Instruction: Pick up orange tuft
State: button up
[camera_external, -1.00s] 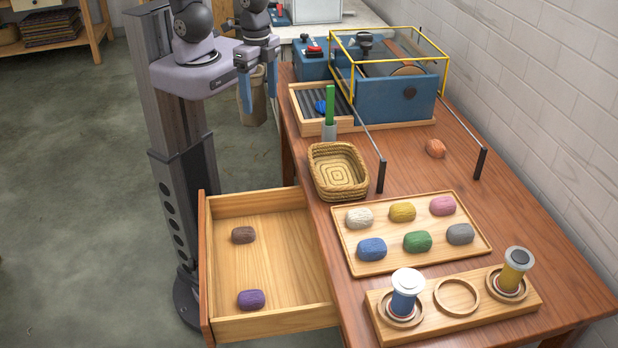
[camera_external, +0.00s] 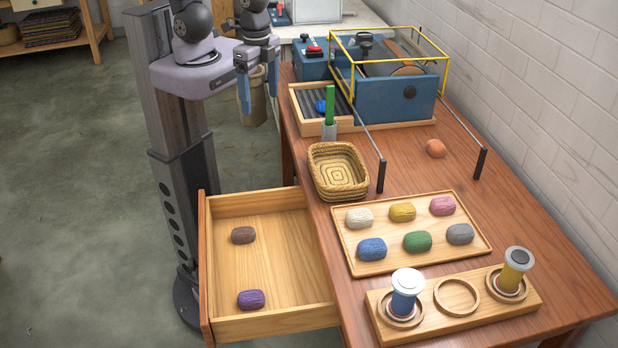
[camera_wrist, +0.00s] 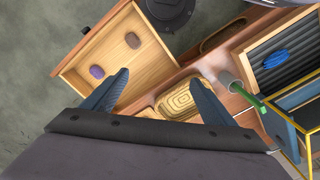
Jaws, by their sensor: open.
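My gripper (camera_external: 245,100) is open and empty, raised left of the table, far from the tuft. In the wrist view my gripper's two blue fingers (camera_wrist: 155,92) stand wide apart with nothing between them. The orange tuft does not show in the wrist view.
A woven basket (camera_external: 318,190), a tray (camera_external: 350,240) of several coloured skeins and a spool stand (camera_external: 452,322) are on the table. A blue machine (camera_external: 395,97) with a yellow frame stands behind the tuft. The open drawer (camera_external: 285,260) holds brown and purple skeins.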

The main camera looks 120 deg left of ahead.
jog(key=w+a+f+n+t+b, duration=0.1)
jog(key=w+f+t+b, duration=0.15)
jog(key=w, duration=0.45)
jog(key=w+a+f+n+t+b, duration=0.1)
jog(key=w+a+f+b, duration=0.15)
jog(key=w, duration=0.35)
jog(key=n+t+y+b, duration=0.6)
jog(key=n+y+b, duration=0.3)
jog(key=b, duration=0.5)
send_over(436, 147)
jog(key=s+d, duration=0.2)
jog(key=s, duration=0.3)
notch_tip(436, 147, down, 11)
jog(key=m+y, duration=0.1)
jog(key=shift+d+f+p, duration=0.1)
jog(key=shift+f+p, duration=0.5)
jog(key=shift+f, duration=2.45)
jog(key=shift+f, duration=0.1)
